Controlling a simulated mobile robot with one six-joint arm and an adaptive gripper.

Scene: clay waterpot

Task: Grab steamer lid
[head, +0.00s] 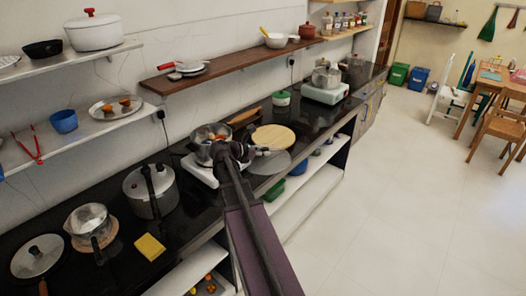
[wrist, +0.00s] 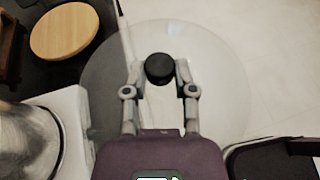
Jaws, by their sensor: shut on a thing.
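The steamer lid is a round clear glass lid with a black knob. In the wrist view the lid (wrist: 215,90) fills the middle, with its knob between my fingertips. My gripper (wrist: 160,72) is shut on that knob. In the head view the lid (head: 270,164) shows as a grey disc beside the end of my arm, reaching past the counter's front edge. My gripper (head: 258,151) is small there and partly hidden by my wrist. I cannot tell whether the lid touches the counter.
A steel pot (head: 207,134) on a white stove (head: 198,170) stands left of the lid, also in the wrist view (wrist: 28,140). A round wooden board (head: 273,138) lies behind it. A pressure cooker (head: 150,192) stands further left. The floor (head: 380,190) at right is clear.

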